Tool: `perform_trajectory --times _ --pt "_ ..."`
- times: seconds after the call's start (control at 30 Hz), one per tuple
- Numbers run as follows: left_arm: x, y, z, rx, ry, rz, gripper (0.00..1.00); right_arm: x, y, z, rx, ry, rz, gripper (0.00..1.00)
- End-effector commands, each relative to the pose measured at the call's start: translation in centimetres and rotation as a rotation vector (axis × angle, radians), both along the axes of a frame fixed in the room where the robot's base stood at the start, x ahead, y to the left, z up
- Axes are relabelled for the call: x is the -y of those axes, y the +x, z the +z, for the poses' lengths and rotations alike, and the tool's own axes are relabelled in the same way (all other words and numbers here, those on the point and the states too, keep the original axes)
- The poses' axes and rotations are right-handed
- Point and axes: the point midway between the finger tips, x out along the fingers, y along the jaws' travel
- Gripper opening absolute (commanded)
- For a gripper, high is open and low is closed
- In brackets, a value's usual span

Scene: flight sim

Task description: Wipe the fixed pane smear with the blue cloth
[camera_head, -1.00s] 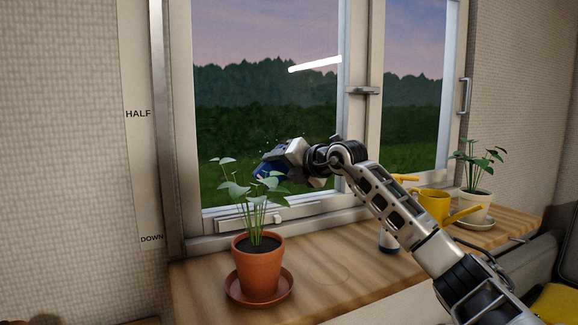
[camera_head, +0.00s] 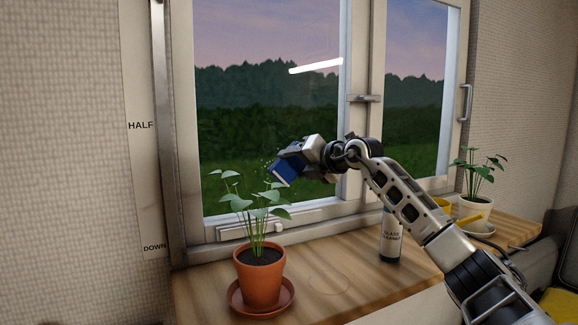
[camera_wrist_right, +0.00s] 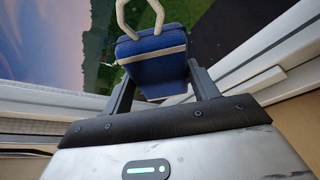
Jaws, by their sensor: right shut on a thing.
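The blue cloth (camera_head: 286,175) is a thick blue pad. My right gripper (camera_head: 294,160) is shut on it in front of the left, fixed pane (camera_head: 265,110). In the right wrist view, the cloth (camera_wrist_right: 158,72) sits between the two fingers of the gripper (camera_wrist_right: 160,88), with a pale band across it and a pale loop at its far side. Small white specks (camera_head: 267,162) show on the pane just left of the cloth; they may be part of the smear. I cannot tell whether the cloth touches the glass. My left gripper is not in view.
A potted plant (camera_head: 261,275) on a saucer stands on the wooden sill (camera_head: 205,290), its leaves below the cloth. A glass cleaner bottle (camera_head: 390,240) stands under my right arm. A yellow watering can (camera_head: 470,221), partly hidden, and another plant (camera_head: 477,180) are at right.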

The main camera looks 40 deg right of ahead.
Motion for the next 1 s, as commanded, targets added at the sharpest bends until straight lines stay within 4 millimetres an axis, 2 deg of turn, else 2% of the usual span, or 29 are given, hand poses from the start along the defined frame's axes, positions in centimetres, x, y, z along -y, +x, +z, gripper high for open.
perform_trajectory --times 0.2,0.6,0.83,1.0 --pt "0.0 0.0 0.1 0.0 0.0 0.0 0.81 0.7 -0.2 0.1 0.001 0.001 -0.001 0.37" --pt "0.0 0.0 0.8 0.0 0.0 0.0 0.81 3.9 -0.9 0.1 0.001 -0.001 -0.002 0.37" --pt "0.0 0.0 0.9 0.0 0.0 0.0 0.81 4.0 -1.2 0.0 0.0 -0.002 -0.001 0.37" --pt "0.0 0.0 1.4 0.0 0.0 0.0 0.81 2.8 -0.7 0.2 0.001 -0.003 0.001 0.37"
